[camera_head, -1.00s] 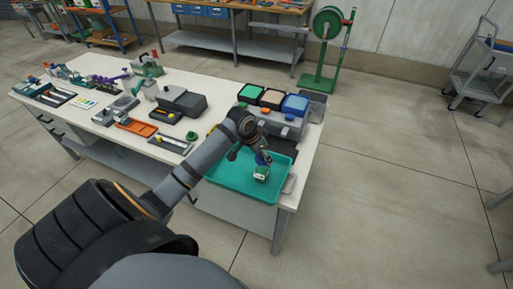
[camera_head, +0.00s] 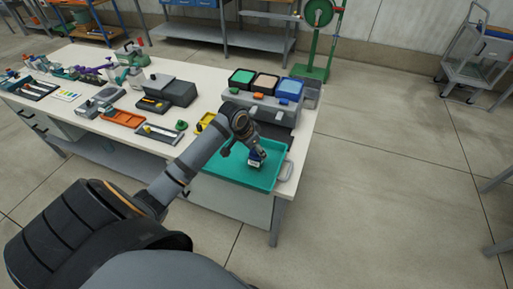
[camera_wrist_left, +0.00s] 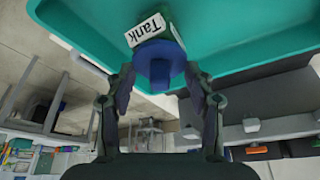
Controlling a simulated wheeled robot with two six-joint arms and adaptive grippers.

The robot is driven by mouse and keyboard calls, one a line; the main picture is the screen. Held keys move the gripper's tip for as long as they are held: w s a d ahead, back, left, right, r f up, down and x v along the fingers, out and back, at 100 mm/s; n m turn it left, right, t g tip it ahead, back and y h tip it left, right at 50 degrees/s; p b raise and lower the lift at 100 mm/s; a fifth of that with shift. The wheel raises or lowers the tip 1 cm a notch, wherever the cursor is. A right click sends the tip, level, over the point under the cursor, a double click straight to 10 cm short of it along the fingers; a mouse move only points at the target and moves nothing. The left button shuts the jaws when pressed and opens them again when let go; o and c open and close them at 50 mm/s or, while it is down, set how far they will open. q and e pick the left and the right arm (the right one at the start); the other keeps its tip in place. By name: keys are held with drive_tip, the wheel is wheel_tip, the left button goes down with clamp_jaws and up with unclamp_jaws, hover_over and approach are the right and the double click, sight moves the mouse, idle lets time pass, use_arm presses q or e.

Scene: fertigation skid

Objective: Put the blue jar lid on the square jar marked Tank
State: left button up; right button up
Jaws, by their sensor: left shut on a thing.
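The square jar marked Tank (camera_wrist_left: 150,28) stands in the teal tray. It has green sides and a white label, and it also shows small in the head view (camera_head: 254,165). The blue jar lid (camera_wrist_left: 160,62) is between my left fingertips, which are shut on it. The lid lies over the jar's top in the wrist view and seems to meet it; I cannot tell whether it is fully seated. My left gripper (camera_head: 259,153) reaches over the tray from above and hides part of the lid and jar. My right gripper is not in view.
The teal tray (camera_head: 228,171) sits at the table's right end. Behind it is a grey unit with green, beige and blue bins (camera_head: 289,89). An orange tray (camera_head: 124,118), a dark grey box (camera_head: 178,93) and several tools occupy the table to the left.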

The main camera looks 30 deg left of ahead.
use_arm(q)
drive_tip(key=shift+f, duration=0.15)
drive_tip(key=o, duration=1)
wheel_tip(320, 180, up, 7)
drive_tip(key=p, duration=0.8)
drive_tip(key=shift+p, duration=0.4)
